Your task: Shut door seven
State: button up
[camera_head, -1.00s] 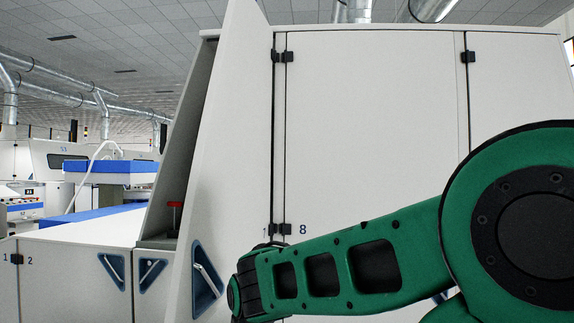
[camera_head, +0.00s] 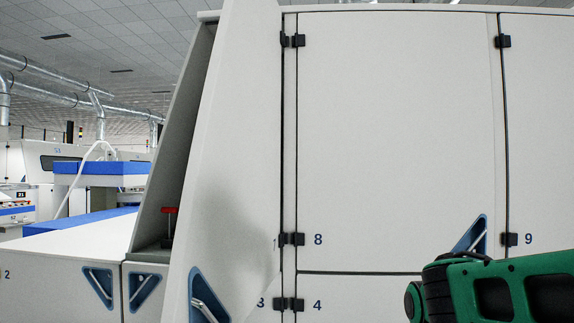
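A tall pale door panel (camera_head: 235,130) stands swung open at the left of the cabinet, hinged at its right edge beside door 8 (camera_head: 395,140). A number by that hinge is partly cut off and could be a 7. A blue triangular handle recess (camera_head: 208,297) with a light bar sits low on the panel. The dark gap of the opening shows to its left. My green arm with a black joint enters at the lower right, in front of the cabinet and apart from the open door. My gripper is out of view.
Door 9 (camera_head: 540,140) and door 4 (camera_head: 385,298) are flat in the cabinet front. A red knob (camera_head: 170,222) shows inside the opening. Low panels with blue handles, one marked 2 (camera_head: 50,285), stand at the left. A blue and white machine (camera_head: 100,180) is behind.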

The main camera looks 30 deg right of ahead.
aim_at(228, 239)
jog(key=z, duration=0.1)
jog(key=i, duration=1)
jog(key=u, duration=0.5)
jog(key=k, duration=1.25)
jog(key=z, duration=0.7)
